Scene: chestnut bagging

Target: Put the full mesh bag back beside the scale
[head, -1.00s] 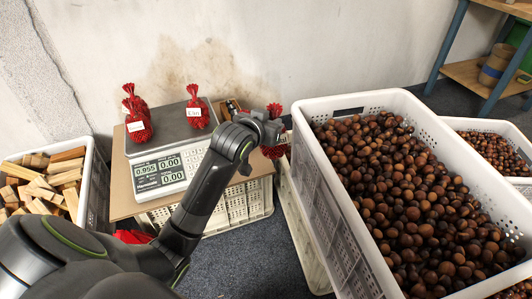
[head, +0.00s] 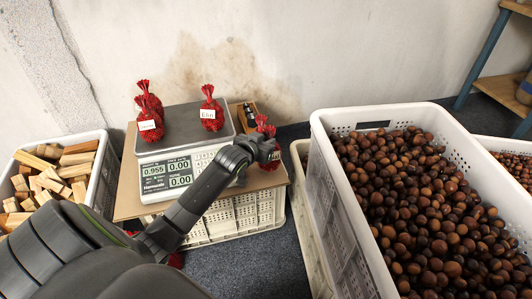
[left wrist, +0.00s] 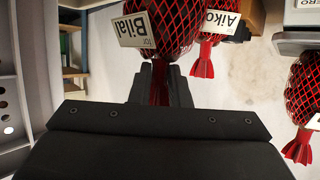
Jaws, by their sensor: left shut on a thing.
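My left gripper (head: 264,147) is shut on the neck of a red mesh bag (head: 271,164), which the arm partly hides. In the left wrist view the held bag (left wrist: 183,22) is full and its tag reads "for Bilal"; its red tail shows between the fingers (left wrist: 158,85). The bag is at the right side of the scale (head: 170,168), over the right edge of the brown board. I cannot tell whether it touches the board. My right gripper is not in view.
The brown board (head: 127,203) lies on a white crate. A small wooden box (head: 246,116) sits behind the held bag. A big white crate of chestnuts (head: 318,150) rises close on the right, and a crate of wood blocks (head: 101,172) stands left.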

